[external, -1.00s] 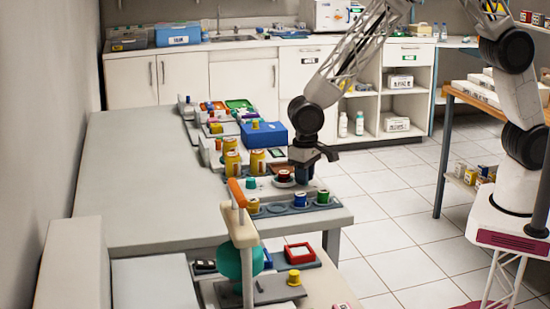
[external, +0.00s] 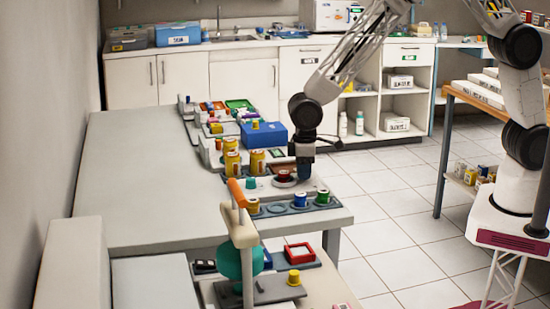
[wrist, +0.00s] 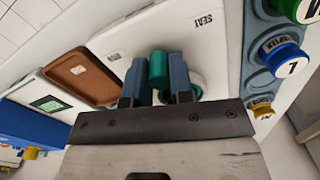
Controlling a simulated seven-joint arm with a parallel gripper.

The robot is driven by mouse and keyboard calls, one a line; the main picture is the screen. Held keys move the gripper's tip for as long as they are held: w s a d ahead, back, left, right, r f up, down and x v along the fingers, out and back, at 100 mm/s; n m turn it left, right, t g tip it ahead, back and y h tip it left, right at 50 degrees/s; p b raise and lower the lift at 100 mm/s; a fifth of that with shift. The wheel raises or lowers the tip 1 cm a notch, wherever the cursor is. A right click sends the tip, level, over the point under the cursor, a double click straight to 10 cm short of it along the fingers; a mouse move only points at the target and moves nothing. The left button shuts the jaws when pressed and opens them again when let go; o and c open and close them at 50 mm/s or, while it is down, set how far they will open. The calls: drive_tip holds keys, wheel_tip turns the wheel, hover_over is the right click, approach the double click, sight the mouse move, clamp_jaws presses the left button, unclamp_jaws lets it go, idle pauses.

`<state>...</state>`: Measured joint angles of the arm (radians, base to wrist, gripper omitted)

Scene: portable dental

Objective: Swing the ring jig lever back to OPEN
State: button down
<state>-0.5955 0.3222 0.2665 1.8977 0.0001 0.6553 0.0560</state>
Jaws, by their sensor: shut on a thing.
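In the wrist view, my gripper (wrist: 159,82) has its two blue-grey fingers on either side of an upright teal knob (wrist: 157,70), shut on it. The knob stands over a white plate (wrist: 128,40) marked SEAT, which I take to be the ring jig. The lever arm and any OPEN mark are hidden or cannot be read. A pale round part shows partly behind the right finger. In the external view, my gripper (external: 304,172) is low over the bench, just right of a red-topped piece (external: 284,176). The held knob cannot be made out there.
A rack (external: 270,210) with yellow, blue and green spools lies close by; it also shows at the right of the wrist view (wrist: 254,52). A brown tray (wrist: 80,77) lies to the left there. A blue box (external: 263,135) and yellow cans (external: 232,163) stand near my gripper.

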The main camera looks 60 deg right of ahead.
drive_tip(key=w+n, duration=0.1)
drive_tip(key=d+n, duration=0.1)
drive_tip(key=n, duration=0.1)
drive_tip(key=shift+w+n, duration=0.3)
drive_tip(key=shift+w, duration=0.05)
drive_tip(key=shift+w+d+n, duration=0.15)
drive_tip(key=shift+w+n, duration=0.25)
drive_tip(key=shift+n, duration=0.4)
drive_tip(key=shift+w+d+n, duration=0.1)
drive_tip(key=shift+w+n, duration=0.3)
drive_tip(key=shift+n, duration=0.4)
drive_tip(key=c, duration=1)
unclamp_jaws()
drive_tip(key=shift+r, duration=0.1)
wheel_tip(320, 180, up, 8)
